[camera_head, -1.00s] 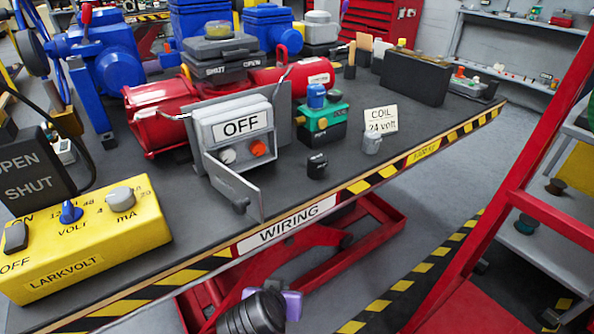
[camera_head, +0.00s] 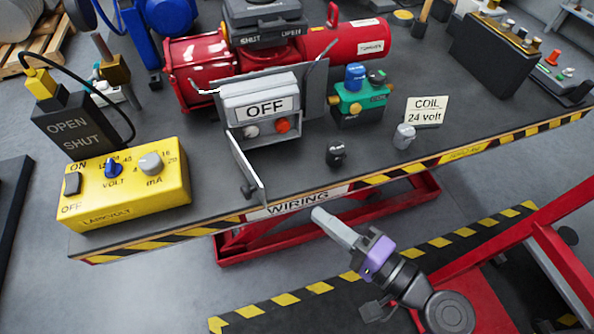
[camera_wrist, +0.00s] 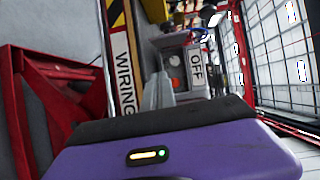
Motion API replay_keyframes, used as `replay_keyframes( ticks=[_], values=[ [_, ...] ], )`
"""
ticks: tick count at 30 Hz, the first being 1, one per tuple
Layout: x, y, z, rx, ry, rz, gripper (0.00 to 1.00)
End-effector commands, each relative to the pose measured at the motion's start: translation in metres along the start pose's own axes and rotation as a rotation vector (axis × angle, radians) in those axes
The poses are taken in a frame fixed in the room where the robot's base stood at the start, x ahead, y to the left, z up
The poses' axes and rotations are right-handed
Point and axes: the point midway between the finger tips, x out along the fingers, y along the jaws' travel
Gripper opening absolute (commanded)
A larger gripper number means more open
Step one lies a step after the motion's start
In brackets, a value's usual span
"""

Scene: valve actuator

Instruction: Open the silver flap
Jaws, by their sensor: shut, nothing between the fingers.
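The silver flap (camera_head: 245,168) is a thin grey plate at the left edge of the grey OFF box (camera_head: 262,105) in the head view. It stands swung out from the box towards the table's front edge, with a dark knob (camera_head: 249,191) near its outer end. A grey button and an orange button show uncovered on the box front. My gripper (camera_head: 320,215) is shut and empty, in front of the table edge, to the right of the flap and apart from it. In the wrist view my shut fingers (camera_wrist: 158,92) point towards the OFF box (camera_wrist: 196,72).
A yellow LARKVOLT box (camera_head: 125,185) stands left of the flap. A small black knob (camera_head: 335,154), a green coil block (camera_head: 360,100) and a COIL 24 volt sign (camera_head: 426,110) stand to the right. The striped table edge (camera_head: 390,180) lies between my gripper and the box.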

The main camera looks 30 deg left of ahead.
Motion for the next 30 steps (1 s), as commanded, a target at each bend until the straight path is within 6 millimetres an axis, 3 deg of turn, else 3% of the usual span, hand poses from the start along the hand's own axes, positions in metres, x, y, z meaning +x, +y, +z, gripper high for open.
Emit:
replay_keyframes(
  ticks=[3,7,23,30],
  values=[
    [-0.008,-0.016,-0.002,0.015,0.013,-0.053,0.00],
    [-0.002,-0.019,-0.002,0.018,0.012,-0.066,0.00],
    [0.094,-0.025,-0.002,0.017,0.009,-0.062,0.00],
    [0.100,-0.026,0.029,0.018,0.011,-0.062,0.00]
  ],
)
